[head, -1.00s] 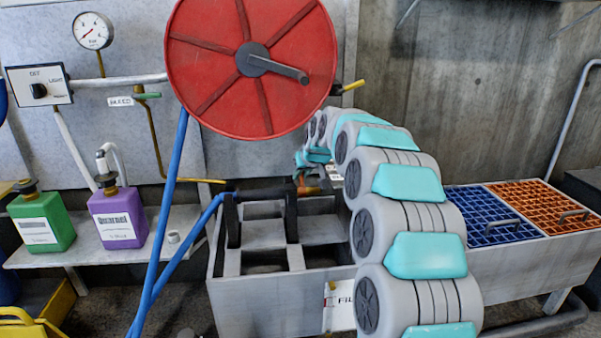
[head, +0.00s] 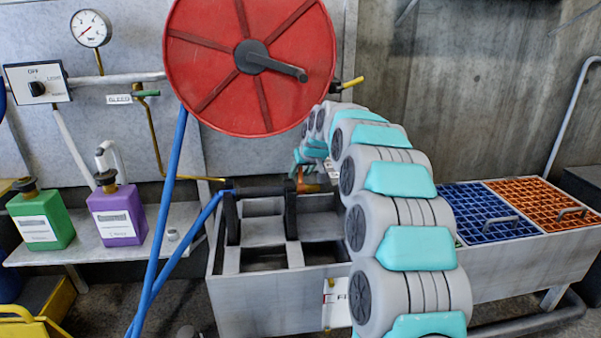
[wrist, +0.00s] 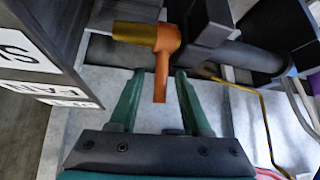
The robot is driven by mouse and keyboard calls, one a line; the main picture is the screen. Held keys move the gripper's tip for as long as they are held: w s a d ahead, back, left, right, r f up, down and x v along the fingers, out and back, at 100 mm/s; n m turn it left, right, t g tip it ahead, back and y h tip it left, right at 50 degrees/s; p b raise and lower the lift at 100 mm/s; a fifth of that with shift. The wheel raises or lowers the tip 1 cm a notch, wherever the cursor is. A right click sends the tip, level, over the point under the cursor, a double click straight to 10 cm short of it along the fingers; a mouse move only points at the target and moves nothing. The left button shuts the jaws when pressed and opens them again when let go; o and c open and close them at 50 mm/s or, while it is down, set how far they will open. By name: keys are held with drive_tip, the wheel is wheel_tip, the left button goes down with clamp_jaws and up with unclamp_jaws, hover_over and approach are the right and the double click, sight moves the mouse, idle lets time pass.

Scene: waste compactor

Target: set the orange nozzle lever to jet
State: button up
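The orange nozzle lever (wrist: 161,78) points down the wrist picture from its round hub. It also shows small in the head view (head: 301,180), beside my arm. The lever joins a brass-yellow nozzle tip (wrist: 134,32) on the left and a dark pipe (wrist: 235,52) on the right. My gripper (wrist: 159,74) is open, with one green finger on each side of the lever. Gaps show between the lever and both fingers. In the head view my arm largely hides the gripper.
A grey trough (head: 262,305) stands under the nozzle. Blue (head: 470,205) and orange (head: 535,200) grates lie to the right. A red hose reel (head: 220,70) hangs above left. White labels (wrist: 55,88), one reading FAN, sit on a panel at left in the wrist view.

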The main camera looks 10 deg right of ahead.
drive_tip(key=shift+r, duration=0.1)
drive_tip(key=v, duration=0.7)
drive_tip(key=shift+s+r+b, duration=0.25)
drive_tip(key=shift+b, duration=0.15)
drive_tip(key=shift+d, duration=0.1)
